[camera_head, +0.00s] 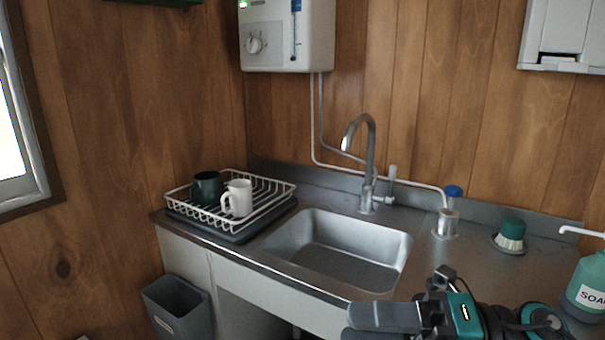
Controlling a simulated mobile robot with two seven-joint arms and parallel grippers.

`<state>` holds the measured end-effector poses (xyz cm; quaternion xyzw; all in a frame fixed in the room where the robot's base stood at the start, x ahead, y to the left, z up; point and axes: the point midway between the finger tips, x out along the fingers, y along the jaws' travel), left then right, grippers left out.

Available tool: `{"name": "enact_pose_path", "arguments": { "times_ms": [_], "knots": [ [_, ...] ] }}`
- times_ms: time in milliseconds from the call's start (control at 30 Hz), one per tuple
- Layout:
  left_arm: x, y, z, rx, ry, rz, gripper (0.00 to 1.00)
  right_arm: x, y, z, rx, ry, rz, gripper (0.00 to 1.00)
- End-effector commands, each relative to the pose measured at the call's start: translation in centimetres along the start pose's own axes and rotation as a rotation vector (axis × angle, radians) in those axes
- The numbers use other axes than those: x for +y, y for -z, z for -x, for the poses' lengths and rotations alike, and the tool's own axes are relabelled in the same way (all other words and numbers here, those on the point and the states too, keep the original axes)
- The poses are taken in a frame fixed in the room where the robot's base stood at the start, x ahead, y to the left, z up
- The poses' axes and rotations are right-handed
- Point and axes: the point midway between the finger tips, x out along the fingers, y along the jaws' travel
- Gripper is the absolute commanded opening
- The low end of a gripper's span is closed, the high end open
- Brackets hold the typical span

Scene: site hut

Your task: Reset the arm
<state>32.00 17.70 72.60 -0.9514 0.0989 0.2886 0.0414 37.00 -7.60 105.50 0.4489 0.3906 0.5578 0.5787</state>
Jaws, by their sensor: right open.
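My right gripper (366,325) is in the lower right of the head view, at the front edge of the steel counter. Its fingers point left, open, with nothing seen between them. Part of my right arm, with teal markings, runs off the bottom edge. My left gripper and left arm are not in view.
The steel sink (345,262) with its tap (369,165) lies behind my right gripper. A dish rack (262,218) holds a dark mug (206,188) and a white mug (238,198). A soap bottle (588,283) and green-topped brush (510,235) stand right. A grey bin (178,309) stands below.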

Motion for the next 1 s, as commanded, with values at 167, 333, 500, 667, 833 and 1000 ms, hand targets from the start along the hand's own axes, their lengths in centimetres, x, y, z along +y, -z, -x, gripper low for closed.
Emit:
{"name": "enact_pose_path", "arguments": {
  "times_ms": [167,333,500,667,833,1000],
  "knots": [
    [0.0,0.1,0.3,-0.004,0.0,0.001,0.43,-3.2,-3.7,2.1,-0.496,-0.335,-0.488,0.53],
    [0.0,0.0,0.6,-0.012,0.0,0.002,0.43,-13.4,-2.7,7.5,-1.005,-0.458,-1.016,0.53],
    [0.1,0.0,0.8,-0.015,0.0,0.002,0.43,-22.7,4.3,10.9,-1.367,-0.437,-1.451,0.53],
    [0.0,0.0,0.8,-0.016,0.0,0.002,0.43,-27.3,10.7,11.9,-1.555,-0.382,-1.72,0.53],
    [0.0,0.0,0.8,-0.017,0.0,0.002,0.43,-28.9,13.8,12.1,-1.627,-0.351,-1.835,0.53],
    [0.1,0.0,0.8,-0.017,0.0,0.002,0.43,-29.0,14.0,12.1,-1.632,-0.347,-1.843,0.53]
  ]
}}
